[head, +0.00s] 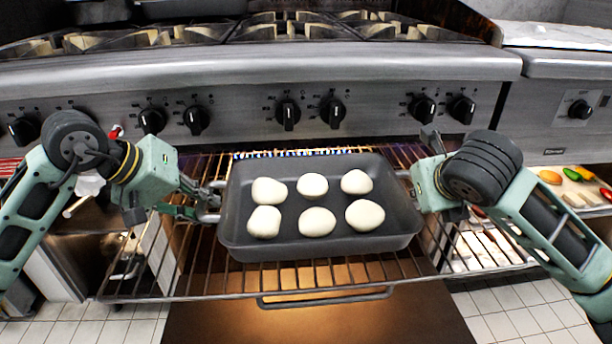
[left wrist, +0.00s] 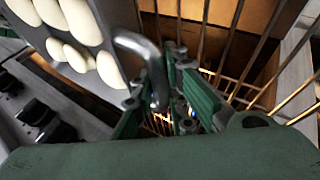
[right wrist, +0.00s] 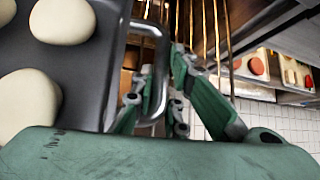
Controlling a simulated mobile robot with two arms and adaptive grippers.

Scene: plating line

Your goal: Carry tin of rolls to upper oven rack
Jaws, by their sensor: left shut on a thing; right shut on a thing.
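The tin (head: 320,246) is a dark grey rectangular pan with a loop handle at each end. Several pale round rolls (head: 316,221) sit in it in two rows. The tin is level, over the pulled-out wire oven rack (head: 190,270); I cannot tell whether it touches the wires. My left gripper (head: 207,203) is shut on the tin's left handle, which also shows in the left wrist view (left wrist: 140,50). My right gripper (right wrist: 160,100) is shut on the right handle (right wrist: 152,45); in the head view its fingers are mostly hidden by the arm.
The range front with black knobs (head: 288,113) stands above and behind the tin, with burner grates (head: 290,27) on top. The open oven door (head: 320,315) lies below the rack. At right is a shelf with colourful food (head: 570,178).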

